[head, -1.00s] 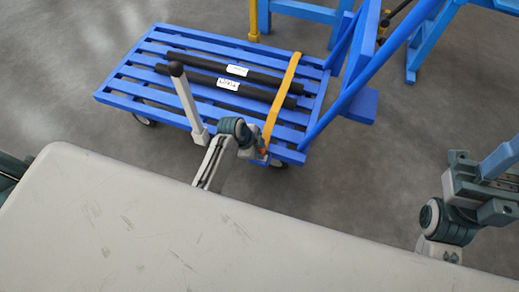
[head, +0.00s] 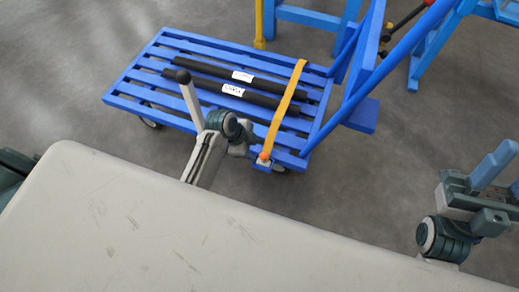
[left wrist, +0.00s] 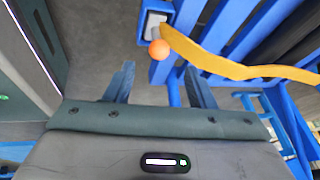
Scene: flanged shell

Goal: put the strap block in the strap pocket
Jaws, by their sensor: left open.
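The yellow-orange strap (head: 285,108) crosses the blue cart and the two black bars, down to the cart's near side. At its end is an orange knob (left wrist: 159,48) beside a pale grey block (left wrist: 153,25), which I take for the strap block. The block appears to sit within a blue-edged holder (left wrist: 142,22), likely the strap pocket; how deep it sits is unclear. My left gripper (head: 250,153) is close to the strap end; in the left wrist view its fingers (left wrist: 160,82) are apart and empty, short of the knob. My right gripper (head: 505,178) is far right, partly cut off.
The blue slatted cart (head: 140,87) carries two labelled black bars (head: 200,69) and has an upright handle frame at right. A pale surface (head: 150,220) fills the foreground. Blue stands (head: 425,65) are behind. Grey floor is open at left and right.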

